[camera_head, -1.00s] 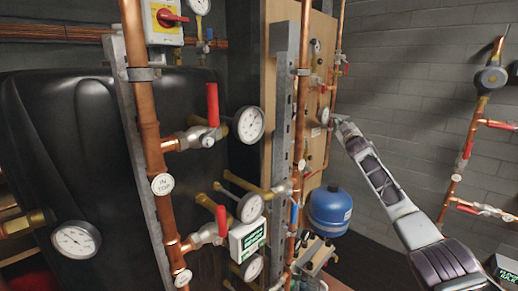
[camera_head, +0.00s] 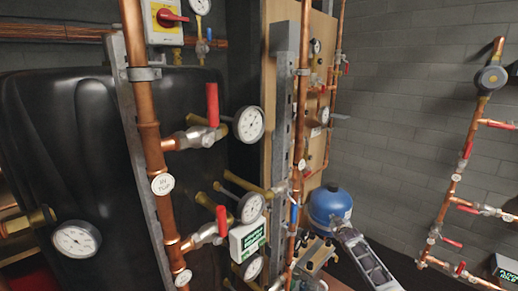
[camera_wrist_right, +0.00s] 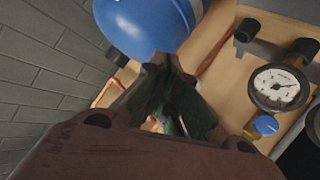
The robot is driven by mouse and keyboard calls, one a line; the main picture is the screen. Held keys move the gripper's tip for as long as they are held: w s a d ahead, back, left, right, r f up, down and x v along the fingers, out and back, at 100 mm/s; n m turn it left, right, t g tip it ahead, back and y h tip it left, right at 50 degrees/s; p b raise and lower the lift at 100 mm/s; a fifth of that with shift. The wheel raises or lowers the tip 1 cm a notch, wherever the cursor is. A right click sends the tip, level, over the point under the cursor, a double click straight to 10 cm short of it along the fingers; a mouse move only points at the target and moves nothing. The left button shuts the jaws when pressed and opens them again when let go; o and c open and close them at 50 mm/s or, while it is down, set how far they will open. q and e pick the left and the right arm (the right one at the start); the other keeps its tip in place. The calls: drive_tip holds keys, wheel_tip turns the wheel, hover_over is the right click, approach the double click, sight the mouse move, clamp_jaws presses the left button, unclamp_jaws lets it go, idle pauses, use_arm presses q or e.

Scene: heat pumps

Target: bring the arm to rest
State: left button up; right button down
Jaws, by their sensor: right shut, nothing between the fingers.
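My right arm (camera_head: 368,262) comes up from the bottom of the head view, right of centre. My right gripper (camera_head: 338,224) is at its upper end, small and dark, in front of or beside the blue tank (camera_head: 330,203); I cannot tell whether they touch. In the right wrist view the gripper (camera_wrist_right: 163,62) is shut and empty, with the blue tank (camera_wrist_right: 145,25) just beyond its tips. My left gripper is not in view.
Copper pipes (camera_head: 147,120) with red-handled valves and dial gauges (camera_head: 249,124) stand left and centre, before a black tank (camera_head: 75,130). A wooden board (camera_head: 284,40) stands behind. More pipework (camera_head: 460,170) lines the grey wall at right. Open space lies between.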

drive_tip(key=s+a+f+m+g, duration=0.1)
drive_tip(key=s+a+f+g, duration=0.15)
drive_tip(key=s+f, duration=1.5)
drive_tip(key=s+a+f+g, duration=0.1)
drive_tip(key=s+f+g, duration=0.3)
drive_tip(key=s+f, duration=1.4)
drive_tip(key=s+a+f+g, duration=0.1)
drive_tip(key=s+f, duration=0.5)
drive_tip(key=s, duration=0.9)
drive_tip(key=s+a+f+g, duration=0.1)
drive_tip(key=s+f+g, duration=0.2)
drive_tip(key=s, duration=1.2)
drive_tip(key=s+a+f+g+y, duration=0.1)
drive_tip(key=s+f+g, duration=0.1)
drive_tip(key=s+f, duration=0.7)
drive_tip(key=s, duration=0.6)
drive_tip(key=shift+a+f, duration=0.2)
drive_tip(key=shift+f, duration=0.1)
drive_tip(key=shift+w, duration=0.15)
